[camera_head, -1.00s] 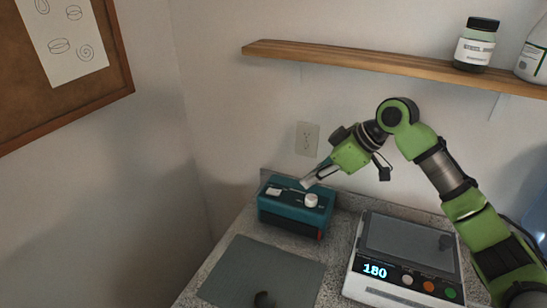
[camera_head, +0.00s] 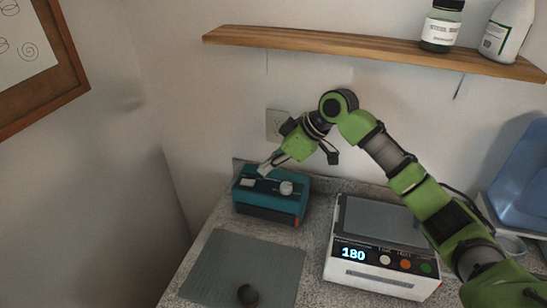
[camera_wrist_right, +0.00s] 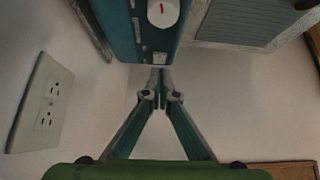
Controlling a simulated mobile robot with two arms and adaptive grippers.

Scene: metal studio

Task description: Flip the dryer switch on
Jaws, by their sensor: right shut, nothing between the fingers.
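The teal dryer box (camera_head: 265,209) stands on the counter against the back wall. Its top carries a white round knob (camera_head: 286,187) at right and a pale flat switch-like piece (camera_head: 247,183) at left. My right gripper (camera_head: 263,172) is shut and empty, with its fingertips just above the box's back edge, between the knob and the pale piece. In the wrist view the closed fingertips (camera_wrist_right: 160,76) are at the box's edge, and the knob (camera_wrist_right: 163,12) has a red mark. I cannot tell whether the fingertips touch the box. My left gripper is not in view.
A white device (camera_head: 380,276) showing 180 stands to the right of the box. A grey mat (camera_head: 240,262) with a dark ring (camera_head: 247,294) lies in front. A wall outlet (camera_head: 277,124) is behind my arm. A wooden shelf (camera_head: 350,44) with bottles hangs above.

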